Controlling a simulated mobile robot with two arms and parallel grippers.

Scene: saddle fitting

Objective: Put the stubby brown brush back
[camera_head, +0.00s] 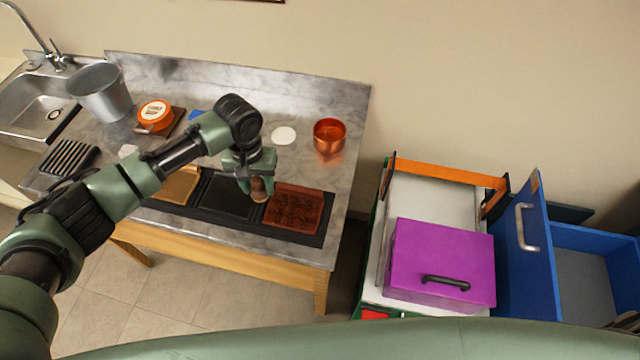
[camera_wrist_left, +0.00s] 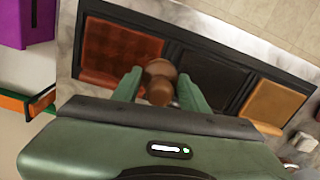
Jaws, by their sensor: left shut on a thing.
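My left gripper (camera_head: 257,184) is over the black mat on the metal-topped table, near the border of its middle and right compartments. In the left wrist view its two green fingers (camera_wrist_left: 160,90) are shut on the stubby brown brush (camera_wrist_left: 160,82). The brush also shows below the fingers in the head view (camera_head: 260,190). The black tray mat (camera_head: 325,215) has a tan panel (camera_head: 178,186) at left, a black panel (camera_head: 225,196) in the middle and a reddish-brown panel (camera_head: 294,208) at right. I cannot tell whether the brush touches the mat. My right gripper is out of view.
A copper cup (camera_head: 329,136) and a white disc (camera_head: 284,135) stand behind the mat. An orange tin (camera_head: 155,114), a metal bucket (camera_head: 101,92) and a sink (camera_head: 40,108) are at left. A purple box (camera_head: 440,262) and an open blue drawer (camera_head: 590,265) are at right.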

